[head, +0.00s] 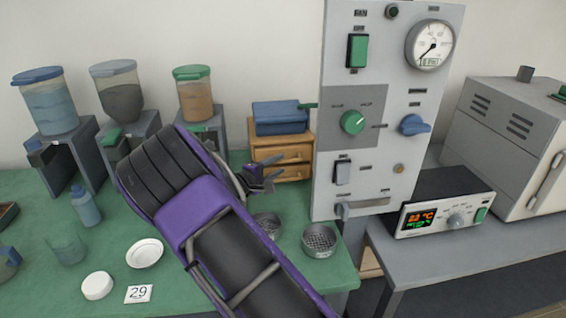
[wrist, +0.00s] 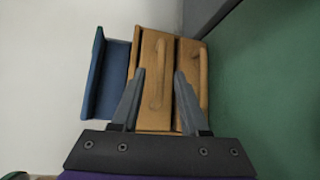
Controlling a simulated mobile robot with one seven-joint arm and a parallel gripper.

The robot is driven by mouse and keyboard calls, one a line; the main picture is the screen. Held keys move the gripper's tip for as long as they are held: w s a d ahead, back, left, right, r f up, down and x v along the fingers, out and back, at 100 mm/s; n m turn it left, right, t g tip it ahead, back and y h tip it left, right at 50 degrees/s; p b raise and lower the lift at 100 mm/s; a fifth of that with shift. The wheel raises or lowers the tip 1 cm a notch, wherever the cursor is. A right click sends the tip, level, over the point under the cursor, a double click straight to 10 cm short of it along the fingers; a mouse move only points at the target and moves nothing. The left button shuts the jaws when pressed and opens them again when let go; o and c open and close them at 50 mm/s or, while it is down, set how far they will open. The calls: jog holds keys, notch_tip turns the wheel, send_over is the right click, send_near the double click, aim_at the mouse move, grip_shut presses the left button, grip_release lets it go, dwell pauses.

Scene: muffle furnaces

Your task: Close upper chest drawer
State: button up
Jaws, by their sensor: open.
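A small wooden chest (head: 262,146) with two drawers stands at the back of the green table. In the wrist view it appears turned sideways, its top to the left. The upper drawer (head: 292,156) has a bar handle and shows in the wrist view (wrist: 153,112); it seems to stand out a little past the lower drawer (wrist: 193,60), but how far is unclear. My gripper (head: 269,178) is open and empty in front of the chest. In the wrist view its fingers (wrist: 160,72) point at the drawer fronts, overlapping both; contact cannot be told.
A blue box (head: 281,117) sits on the chest. A tall control panel (head: 385,175) stands close to its right. Two metal sieves (head: 319,241) are on the table in front. Dispensers (head: 192,92) stand to the left. A white dish (head: 145,253) lies at the front left.

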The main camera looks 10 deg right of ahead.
jog(key=v, duration=1.3)
jog(key=shift+s+a+p, duration=0.15)
jog(key=shift+s+p, duration=0.15)
jog(key=shift+r, duration=0.15)
